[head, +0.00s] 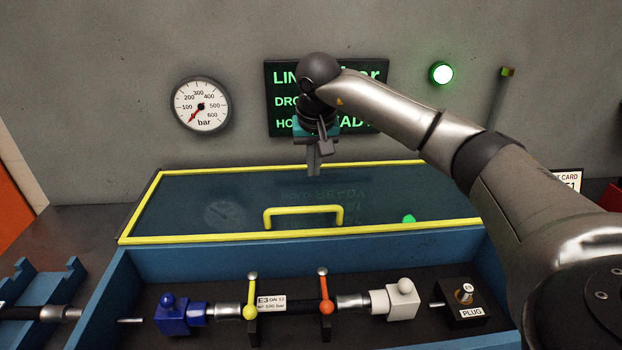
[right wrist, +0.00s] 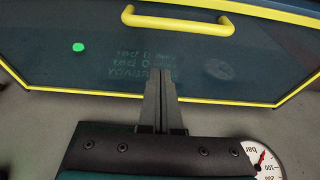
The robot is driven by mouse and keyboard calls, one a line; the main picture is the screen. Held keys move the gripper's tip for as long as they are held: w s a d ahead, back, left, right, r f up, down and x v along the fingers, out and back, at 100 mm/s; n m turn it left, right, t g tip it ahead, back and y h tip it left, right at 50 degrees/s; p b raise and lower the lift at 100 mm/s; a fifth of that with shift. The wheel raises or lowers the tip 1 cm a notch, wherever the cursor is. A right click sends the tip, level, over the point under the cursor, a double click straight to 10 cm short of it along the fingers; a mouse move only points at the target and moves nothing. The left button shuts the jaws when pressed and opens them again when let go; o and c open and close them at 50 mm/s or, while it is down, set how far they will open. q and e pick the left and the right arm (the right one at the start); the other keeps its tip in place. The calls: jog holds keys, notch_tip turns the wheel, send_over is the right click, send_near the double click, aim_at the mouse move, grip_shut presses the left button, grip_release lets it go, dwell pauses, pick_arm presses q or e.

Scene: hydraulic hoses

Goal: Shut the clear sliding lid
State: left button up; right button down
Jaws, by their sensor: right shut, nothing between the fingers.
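The clear sliding lid (head: 220,205) has a yellow frame and lies at the back of the blue box (head: 110,290), leaving the front part of the box uncovered. Its yellow handle (head: 303,211) stands near the lid's front edge. The handle also shows at the top of the right wrist view (right wrist: 178,20). My right gripper (head: 313,172) is shut and empty, pointing down over the lid's back edge, behind the handle and apart from it. In the right wrist view its fingers (right wrist: 162,75) are together. My left gripper is not in view.
In the open front of the box lie a hose (head: 290,306) with a blue block (head: 178,315), a white block (head: 393,299) and a black plug holder (head: 463,308). A gauge (head: 200,104), a dark display (head: 282,85) and a green lamp (head: 441,73) are on the wall behind.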

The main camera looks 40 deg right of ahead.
send_over(314, 220)
jog(key=w+d, duration=0.2)
jog(key=w, duration=0.1)
notch_tip(314, 220, down, 9)
jog(key=shift+w+r, duration=0.15)
jog(key=shift+r, duration=0.05)
jog(key=shift+s+a+r, duration=0.4)
jog(key=shift+s+a, duration=0.05)
jog(key=shift+s, duration=0.25)
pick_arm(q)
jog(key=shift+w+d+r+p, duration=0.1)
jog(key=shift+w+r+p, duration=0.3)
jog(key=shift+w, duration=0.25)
pick_arm(e)
jog(key=shift+s+a+r, duration=0.2)
jog(key=shift+s+a, duration=0.35)
jog(key=shift+s, duration=0.35)
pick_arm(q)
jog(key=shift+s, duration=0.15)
